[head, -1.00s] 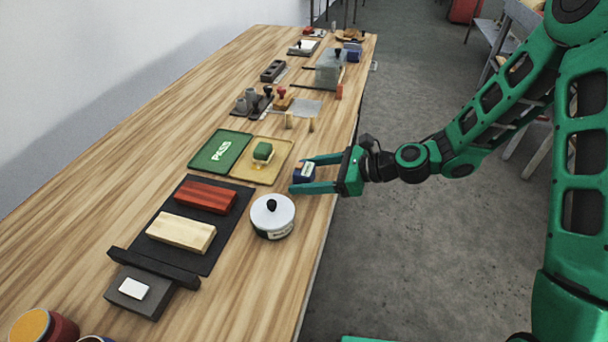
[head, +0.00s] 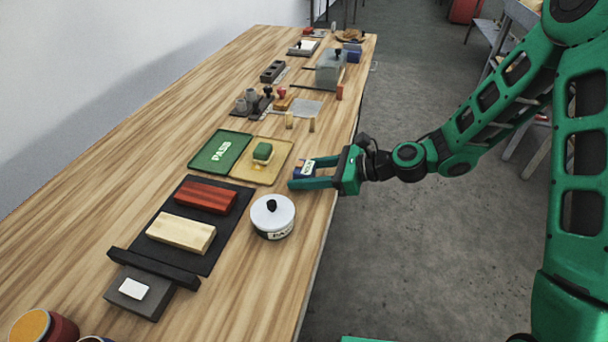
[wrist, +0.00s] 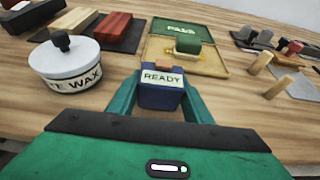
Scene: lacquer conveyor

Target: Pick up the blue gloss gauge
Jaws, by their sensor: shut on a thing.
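The blue gloss gauge (wrist: 160,96) is a small dark blue block with a white READY label and a brownish piece on top. In the head view the gauge (head: 303,169) sits between the fingers of my green gripper (head: 308,173) at the right edge of the table. My gripper (wrist: 160,98) is shut on it, one finger on each side. The near finger hides part of the gauge in the head view. I cannot tell whether its underside touches the table.
A white wax tin (head: 272,216) with a black knob stands close by. A green PASS tray (head: 207,160) and a yellow tray (head: 240,170) bearing a green-topped block (head: 262,152) lie beyond. A black mat (head: 180,256) holds red and cream blocks.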

